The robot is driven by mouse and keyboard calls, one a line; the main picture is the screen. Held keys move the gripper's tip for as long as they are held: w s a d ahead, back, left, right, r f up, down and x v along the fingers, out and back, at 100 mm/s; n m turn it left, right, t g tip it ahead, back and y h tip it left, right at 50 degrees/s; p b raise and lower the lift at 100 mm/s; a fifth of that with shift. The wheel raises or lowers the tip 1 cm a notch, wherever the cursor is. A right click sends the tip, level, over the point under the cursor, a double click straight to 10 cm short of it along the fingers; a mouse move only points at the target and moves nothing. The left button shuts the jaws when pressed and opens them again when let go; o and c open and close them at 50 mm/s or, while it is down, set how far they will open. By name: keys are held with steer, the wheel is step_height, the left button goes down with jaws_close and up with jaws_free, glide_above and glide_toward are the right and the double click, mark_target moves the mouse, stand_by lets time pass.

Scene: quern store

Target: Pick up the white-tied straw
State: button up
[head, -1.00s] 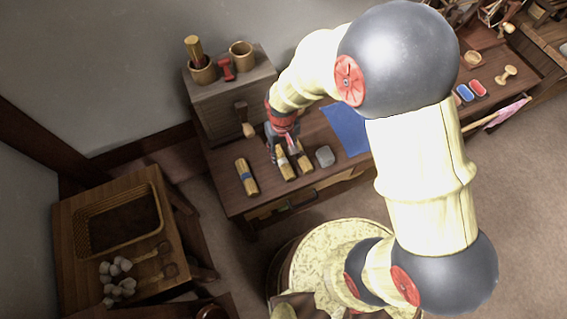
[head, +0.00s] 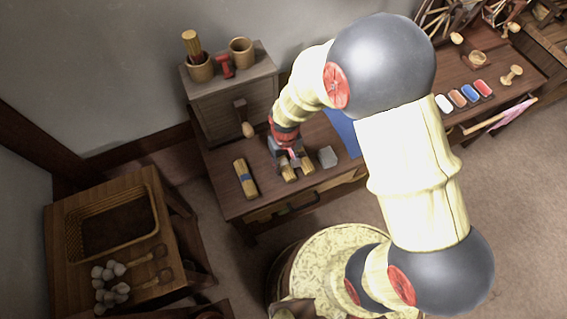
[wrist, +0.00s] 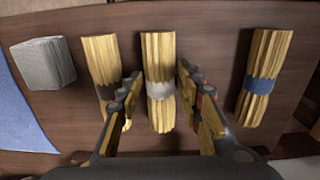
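The white-tied straw (wrist: 160,90) is a yellow bundle with a pale band, lying in the middle of three bundles on the dark wooden table. My gripper (wrist: 158,78) is open, with one finger on each side of this bundle near its band; contact cannot be told. In the head view my gripper (head: 286,158) is over the bundles and partly hides the white-tied straw (head: 289,174). The blue-tied straw (wrist: 262,80) lies to the right in the wrist view.
A grey block (wrist: 44,63) and a blue cloth (wrist: 20,122) lie beyond the left bundle in the wrist view. A small wooden cabinet (head: 233,102) with cups stands behind the bundles. A side table with a basket (head: 72,222) stands at left.

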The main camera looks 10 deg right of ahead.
steer(key=c, duration=0.9)
steer(key=shift+o, duration=0.2)
